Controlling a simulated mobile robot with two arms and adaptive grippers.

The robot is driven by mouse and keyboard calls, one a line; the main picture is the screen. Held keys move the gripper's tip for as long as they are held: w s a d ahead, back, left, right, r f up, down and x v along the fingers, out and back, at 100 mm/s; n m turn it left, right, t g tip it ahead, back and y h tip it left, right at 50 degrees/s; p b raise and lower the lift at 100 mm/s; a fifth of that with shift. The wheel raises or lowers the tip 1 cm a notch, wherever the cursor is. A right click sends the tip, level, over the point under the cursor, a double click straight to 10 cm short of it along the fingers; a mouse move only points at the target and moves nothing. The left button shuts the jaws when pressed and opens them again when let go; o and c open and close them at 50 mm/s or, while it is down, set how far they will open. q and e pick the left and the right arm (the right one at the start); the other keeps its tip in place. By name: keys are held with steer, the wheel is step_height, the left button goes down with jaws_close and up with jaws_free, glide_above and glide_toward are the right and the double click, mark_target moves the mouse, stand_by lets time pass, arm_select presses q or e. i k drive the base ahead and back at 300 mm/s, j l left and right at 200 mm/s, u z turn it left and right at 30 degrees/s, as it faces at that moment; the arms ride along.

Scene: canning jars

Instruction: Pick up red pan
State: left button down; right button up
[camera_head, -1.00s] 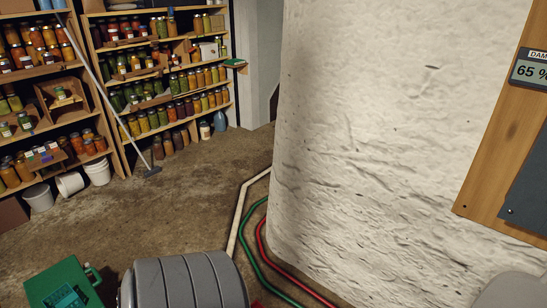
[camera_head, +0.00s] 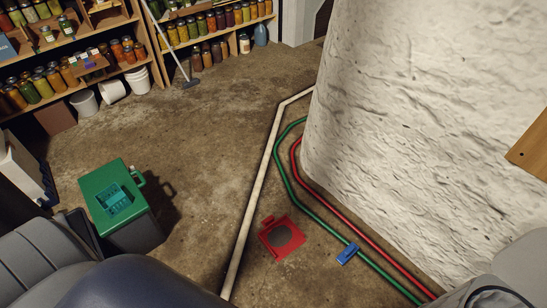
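A red pan (camera_head: 296,247) lies flat on the concrete floor in the lower middle of the head view. It is a squarish red piece with a dark round centre and a short tab at its upper left. It lies between a white pipe and a green pipe, apart from both. Neither of my grippers shows. Only grey parts of my own body show at the bottom left and bottom right, and nothing of mine touches the pan.
A white pipe (camera_head: 257,190), a green pipe (camera_head: 300,196) and a red pipe (camera_head: 334,201) run along the floor by a thick white wall (camera_head: 420,120). A blue object (camera_head: 347,253) lies at the green pipe. A green-topped box (camera_head: 108,187) stands left. Jar shelves and buckets stand behind.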

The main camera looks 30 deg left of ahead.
mark_target(281, 237)
steer(key=u, duration=0.75)
